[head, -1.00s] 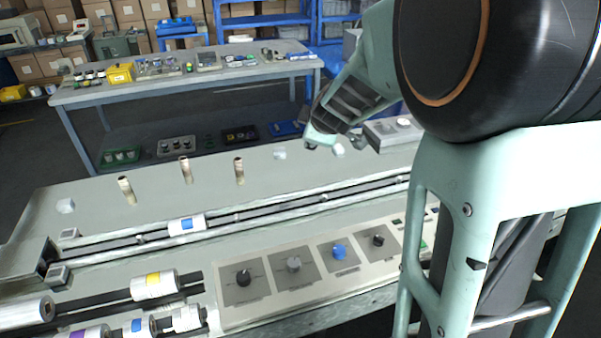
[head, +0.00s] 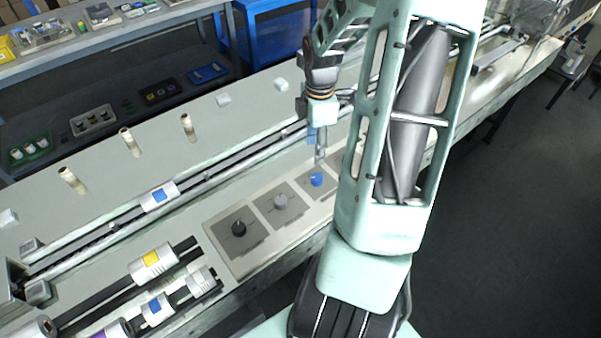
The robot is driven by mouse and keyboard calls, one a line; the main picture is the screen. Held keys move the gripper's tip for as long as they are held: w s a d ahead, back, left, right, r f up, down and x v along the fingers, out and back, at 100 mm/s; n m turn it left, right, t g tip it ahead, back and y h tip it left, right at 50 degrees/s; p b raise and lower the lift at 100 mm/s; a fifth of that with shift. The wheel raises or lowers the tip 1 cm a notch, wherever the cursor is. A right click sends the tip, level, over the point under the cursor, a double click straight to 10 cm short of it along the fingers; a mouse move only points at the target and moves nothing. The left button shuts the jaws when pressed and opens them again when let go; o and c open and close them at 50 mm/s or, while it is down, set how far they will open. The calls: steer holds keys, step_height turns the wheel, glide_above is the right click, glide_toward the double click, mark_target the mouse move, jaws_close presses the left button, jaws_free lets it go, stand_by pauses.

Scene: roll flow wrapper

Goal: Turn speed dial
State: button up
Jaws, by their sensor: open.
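A row of dials sits on the machine's front control panel (head: 256,247). A black dial (head: 238,228) is at the left, a grey dial (head: 280,201) is beside it, and a blue dial (head: 316,180) is further right. I cannot read the labels, so I cannot tell which one is the speed dial. My gripper (head: 320,158) points down just above the blue dial, its fingers near the dial's top. I cannot tell whether they touch it. My arm hides the panel to the right of the blue dial.
Rails (head: 200,178) run along the machine behind the dials. Wooden pegs (head: 188,127) stand further back. Open floor (head: 490,240) lies at the right.

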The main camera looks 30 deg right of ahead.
mark_target(317, 177)
steer(key=f, duration=0.7)
steer(key=s+f, duration=0.1)
steer(key=f, duration=0.3)
steer(key=shift+d, duration=0.3)
steer(key=shift+c, duration=0.7)
steer(key=c, duration=1)
